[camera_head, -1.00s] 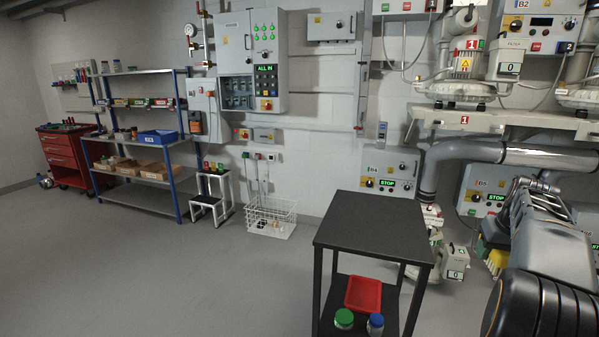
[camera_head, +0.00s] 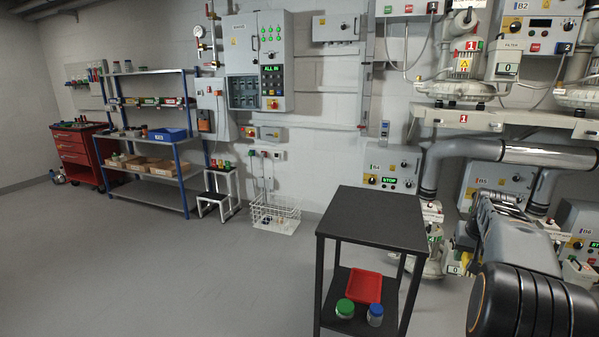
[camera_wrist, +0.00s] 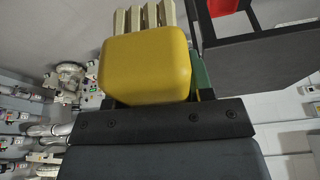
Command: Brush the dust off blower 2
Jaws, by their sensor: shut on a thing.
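My gripper (camera_wrist: 160,122) is shut on a yellow block-like thing (camera_wrist: 145,68) with pale tufts at its far end, which looks like a brush. A green part shows beside it. In the head view my arm reaches out at the lower right, and a bit of yellow (camera_head: 464,243) shows by its far end; the fingers cannot be made out there. Blower 2 (camera_head: 582,94) is at the upper right, pale and cut off by the picture's edge, by a blue tag 2. My gripper is well below it and apart from it. Dust on it is too small to tell.
Blower 1 (camera_head: 450,88) stands to its left on the same wall shelf (camera_head: 520,122). A silver pipe (camera_head: 545,153) runs beneath. A black table (camera_head: 370,215) stands left of my arm, with a red tray (camera_head: 364,286) and jars on its lower shelf. Floor at left is clear.

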